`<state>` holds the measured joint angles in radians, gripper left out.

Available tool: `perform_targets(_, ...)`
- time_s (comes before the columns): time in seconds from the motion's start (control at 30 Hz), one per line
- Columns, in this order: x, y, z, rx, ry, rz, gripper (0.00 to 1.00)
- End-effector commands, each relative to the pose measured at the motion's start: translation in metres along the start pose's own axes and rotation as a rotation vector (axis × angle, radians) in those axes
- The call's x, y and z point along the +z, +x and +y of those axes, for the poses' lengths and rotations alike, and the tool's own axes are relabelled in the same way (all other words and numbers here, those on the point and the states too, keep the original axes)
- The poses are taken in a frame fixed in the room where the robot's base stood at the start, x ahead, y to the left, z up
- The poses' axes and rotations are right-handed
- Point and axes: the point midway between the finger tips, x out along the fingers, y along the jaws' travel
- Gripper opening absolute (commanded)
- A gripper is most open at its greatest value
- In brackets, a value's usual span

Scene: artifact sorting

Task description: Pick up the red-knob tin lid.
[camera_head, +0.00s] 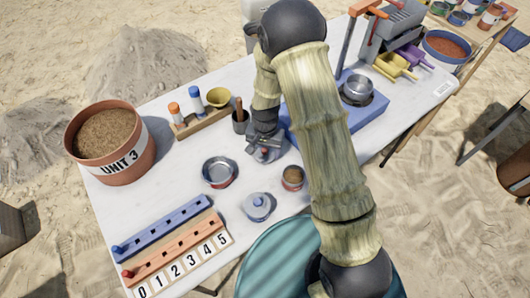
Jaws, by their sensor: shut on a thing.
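The red-knob tin lid (267,157) is a small grey metal disc, with a bit of its red knob showing below my gripper. My gripper (264,148) is shut on the knob, just behind the open tins. My arm hides part of the area around it. I cannot tell whether the lid touches the table or hangs just above it.
An open, empty-looking tin (219,172) and a tin with brown contents (292,178) stand in front. A lid with a blue knob (257,206) lies nearer. A wooden rack (204,124), a dark cup (240,123) and a blue scale (366,122) stand behind.

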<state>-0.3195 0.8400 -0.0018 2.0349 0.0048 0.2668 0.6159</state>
Motion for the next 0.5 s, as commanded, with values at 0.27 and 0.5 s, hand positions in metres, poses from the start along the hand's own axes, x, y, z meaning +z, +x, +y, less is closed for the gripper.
perform_targets(0.27,0.000,-0.007,-0.001,-0.002,-0.002,0.002,0.46)
perform_targets(0.5,-0.001,-0.041,-0.001,-0.003,0.001,0.005,0.46)
